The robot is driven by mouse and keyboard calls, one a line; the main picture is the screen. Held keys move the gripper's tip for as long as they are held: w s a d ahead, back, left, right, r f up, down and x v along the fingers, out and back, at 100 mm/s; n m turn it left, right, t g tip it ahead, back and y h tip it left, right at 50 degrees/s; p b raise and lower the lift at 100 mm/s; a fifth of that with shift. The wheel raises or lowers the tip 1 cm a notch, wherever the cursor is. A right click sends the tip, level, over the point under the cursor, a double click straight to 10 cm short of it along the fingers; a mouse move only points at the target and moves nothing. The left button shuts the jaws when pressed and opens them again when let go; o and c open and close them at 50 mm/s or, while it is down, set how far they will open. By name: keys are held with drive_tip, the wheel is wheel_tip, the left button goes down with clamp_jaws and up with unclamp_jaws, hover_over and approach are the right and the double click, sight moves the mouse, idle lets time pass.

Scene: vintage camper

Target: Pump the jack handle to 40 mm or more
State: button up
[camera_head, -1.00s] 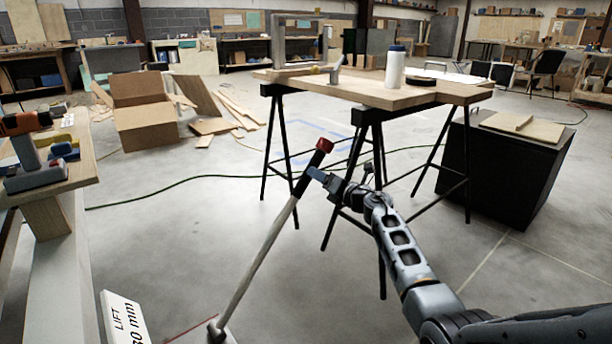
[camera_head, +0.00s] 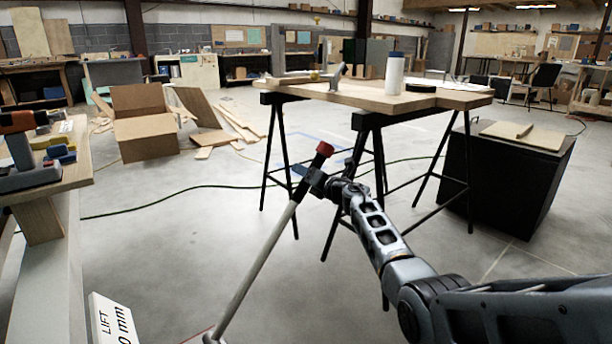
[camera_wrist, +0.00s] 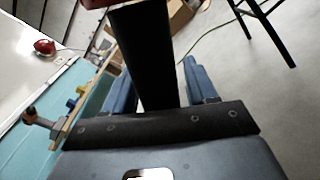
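The jack handle (camera_head: 262,262) is a long grey pole with a dark grip and a red end (camera_head: 324,148). It leans up and right from the floor at the bottom of the head view. My gripper (camera_head: 303,176) is at its upper part, just below the red end. In the wrist view the dark grip (camera_wrist: 148,55) lies between the two blue fingers of my gripper (camera_wrist: 160,80), with narrow gaps beside it, so the gripper looks open around it. A white sign (camera_head: 112,322) reads "LIFT" and "mm"; its number is partly cut off. The jack body is mostly out of view.
A wooden table on black trestles (camera_head: 440,98) stands just beyond my gripper. A black box (camera_head: 510,180) stands to its right. A bench with tools (camera_head: 75,185) is at the left.

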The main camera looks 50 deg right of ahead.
clamp_jaws()
idle(0.3)
